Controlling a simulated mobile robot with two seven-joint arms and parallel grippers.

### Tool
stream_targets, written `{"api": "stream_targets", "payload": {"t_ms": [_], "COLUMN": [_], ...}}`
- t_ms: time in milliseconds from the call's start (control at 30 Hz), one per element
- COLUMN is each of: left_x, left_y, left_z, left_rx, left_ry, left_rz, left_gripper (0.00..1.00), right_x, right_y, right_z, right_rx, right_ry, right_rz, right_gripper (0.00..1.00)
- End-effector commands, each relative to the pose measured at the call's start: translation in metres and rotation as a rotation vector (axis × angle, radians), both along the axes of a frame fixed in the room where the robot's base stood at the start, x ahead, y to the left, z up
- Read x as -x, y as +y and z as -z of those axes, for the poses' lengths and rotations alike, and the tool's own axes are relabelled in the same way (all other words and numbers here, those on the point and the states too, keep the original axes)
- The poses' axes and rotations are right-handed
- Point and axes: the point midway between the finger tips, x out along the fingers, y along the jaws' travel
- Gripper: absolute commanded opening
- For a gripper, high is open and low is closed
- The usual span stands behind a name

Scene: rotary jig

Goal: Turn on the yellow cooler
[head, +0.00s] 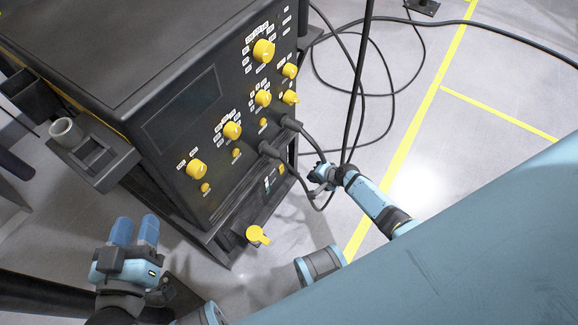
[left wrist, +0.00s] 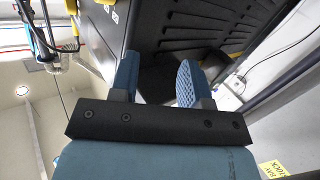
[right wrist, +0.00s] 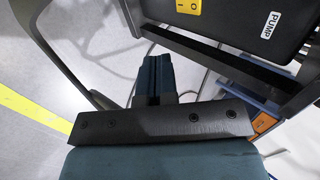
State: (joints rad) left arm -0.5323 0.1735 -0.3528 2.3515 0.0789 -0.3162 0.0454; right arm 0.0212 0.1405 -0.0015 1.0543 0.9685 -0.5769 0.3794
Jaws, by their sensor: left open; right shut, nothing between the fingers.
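A black machine (head: 120,50) with several yellow knobs fills the upper left of the head view. Low on its front, near the right corner, is a small yellow switch (head: 281,169). In the right wrist view a yellow switch (right wrist: 188,6) marked 0 sits on a dark panel beside a PUMP label (right wrist: 271,25). My right gripper (head: 318,176) is shut and empty, just right of the machine's lower front corner; its closed fingers (right wrist: 156,75) point toward the panel, below the switch and apart from it. My left gripper (head: 135,229) is open and empty, left of the machine's front. No wholly yellow cooler shows.
Black cables (head: 305,165) plug into the machine front and hang close to my right gripper. A holder with a grey cup (head: 66,133) is on the left side. Floor at right is mostly clear.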

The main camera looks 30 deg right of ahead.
Motion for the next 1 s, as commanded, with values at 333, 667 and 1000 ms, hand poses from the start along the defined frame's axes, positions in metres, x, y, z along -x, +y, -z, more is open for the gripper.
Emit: {"api": "stream_targets", "payload": {"t_ms": [333, 667, 1000], "left_x": [0.000, 0.001, 0.000], "left_y": [0.000, -0.016, -0.023], "left_z": [0.001, -0.039, -0.009], "left_rx": [0.003, 0.135, 0.113], "left_ry": [-0.006, -0.211, -0.122], "left_rz": [0.001, 0.048, 0.094], "left_gripper": [0.43, 0.43, 0.43], "right_x": [-0.001, -0.032, -0.076], "right_y": [0.001, 0.019, 0.045], "right_z": [0.003, 0.044, 0.078], "right_rx": [0.001, -0.001, -0.001], "right_ry": [0.000, -0.002, -0.003], "right_rz": [-0.001, -0.001, -0.001], "right_gripper": [0.00, 0.00, 0.00]}}
